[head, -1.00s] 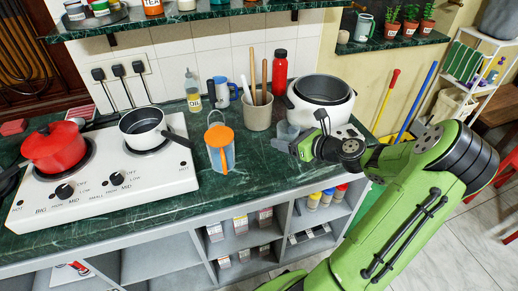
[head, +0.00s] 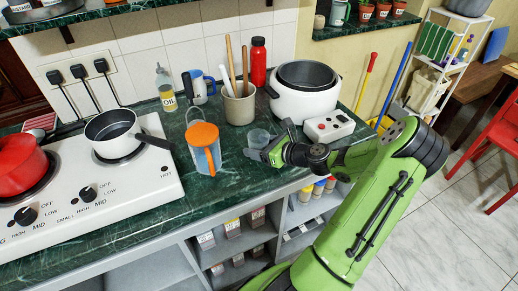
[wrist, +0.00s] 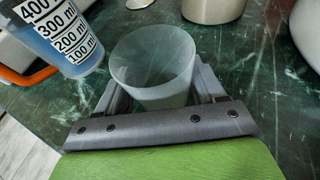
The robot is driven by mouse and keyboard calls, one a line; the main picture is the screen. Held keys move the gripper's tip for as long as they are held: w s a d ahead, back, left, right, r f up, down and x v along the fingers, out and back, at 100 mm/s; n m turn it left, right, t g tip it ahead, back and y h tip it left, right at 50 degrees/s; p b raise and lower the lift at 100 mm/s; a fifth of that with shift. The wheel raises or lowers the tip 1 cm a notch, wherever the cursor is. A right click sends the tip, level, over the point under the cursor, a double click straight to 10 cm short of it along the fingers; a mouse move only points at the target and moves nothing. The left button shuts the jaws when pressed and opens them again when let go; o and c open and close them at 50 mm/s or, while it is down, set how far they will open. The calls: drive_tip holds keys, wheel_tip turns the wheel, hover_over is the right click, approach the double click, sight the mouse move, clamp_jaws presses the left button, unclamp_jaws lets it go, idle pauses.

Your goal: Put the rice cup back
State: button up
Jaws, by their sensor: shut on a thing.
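The rice cup, a small clear cup (head: 258,138), stands upright at the counter's front part, between the jug with the orange lid and the white rice cooker (head: 300,100). My gripper (head: 264,146) is shut on it from the right. In the wrist view the cup (wrist: 153,65) sits between the two fingers of my gripper (wrist: 160,88), with its open rim facing the camera. It looks empty. I cannot tell whether its base touches the counter. The cooker is open at the top, with a grey inner pot.
The jug with the orange lid (head: 204,150) stands close to the left of the cup. A utensil crock (head: 239,105) and a red bottle (head: 258,62) stand behind. The stove (head: 100,185) is at left. Green counter (head: 235,178) is bare in front of the cup.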

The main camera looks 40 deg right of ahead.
drive_tip(key=o, duration=1)
drive_tip(key=p+v, duration=0.4)
drive_tip(key=v, duration=0.8)
drive_tip(key=shift+r, duration=0.1)
